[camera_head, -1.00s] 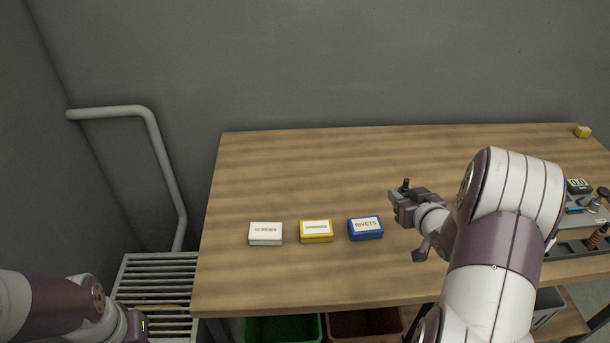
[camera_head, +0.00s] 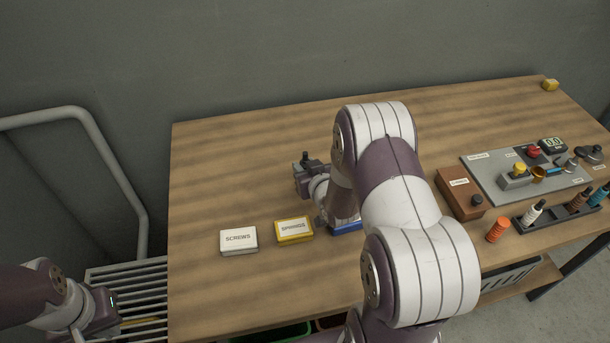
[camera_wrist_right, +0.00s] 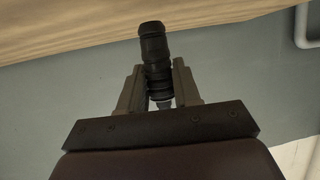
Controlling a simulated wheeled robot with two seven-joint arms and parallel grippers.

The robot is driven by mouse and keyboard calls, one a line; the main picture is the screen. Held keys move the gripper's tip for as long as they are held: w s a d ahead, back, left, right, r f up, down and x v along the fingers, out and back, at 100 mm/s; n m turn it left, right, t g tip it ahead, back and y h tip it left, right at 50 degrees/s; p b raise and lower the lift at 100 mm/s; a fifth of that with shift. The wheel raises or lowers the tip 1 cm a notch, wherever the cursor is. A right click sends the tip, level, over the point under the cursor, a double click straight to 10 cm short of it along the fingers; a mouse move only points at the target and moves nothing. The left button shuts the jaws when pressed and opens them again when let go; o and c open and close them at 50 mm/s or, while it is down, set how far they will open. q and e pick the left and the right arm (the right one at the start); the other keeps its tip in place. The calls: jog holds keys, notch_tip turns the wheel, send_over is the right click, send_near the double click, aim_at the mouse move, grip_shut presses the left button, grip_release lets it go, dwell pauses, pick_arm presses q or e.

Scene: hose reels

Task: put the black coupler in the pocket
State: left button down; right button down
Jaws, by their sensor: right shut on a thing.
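My right gripper (camera_head: 304,172) is shut on the black coupler (camera_head: 306,157), above the table behind the small boxes. In the right wrist view the coupler (camera_wrist_right: 154,50) stands out past the two fingertips (camera_wrist_right: 157,82), slightly tilted. I cannot make out for certain which thing is the pocket; a grey board with parts (camera_head: 490,180) and a brown labelled box (camera_head: 449,190) are at the right. My left gripper (camera_head: 108,308) is low at the left, beside the table; its fingers cannot be made out.
A white SCREWS box (camera_head: 238,241), a yellow box (camera_head: 294,229) and a blue box (camera_head: 346,227), partly hidden by my right arm, stand in a row. An orange part (camera_head: 498,230) and a dark rack (camera_head: 560,211) stand at the right. The table's back left is clear.

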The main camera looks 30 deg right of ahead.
jog(key=f, duration=0.3)
jog(key=shift+s, duration=0.3)
jog(key=shift+f, duration=0.1)
pick_arm(q)
jog(key=shift+s+r, duration=0.15)
jog(key=shift+s, duration=0.05)
pick_arm(e)
jog(key=shift+w+f, duration=0.1)
jog(key=shift+f, duration=0.1)
jog(key=c, duration=0.8)
grip_release()
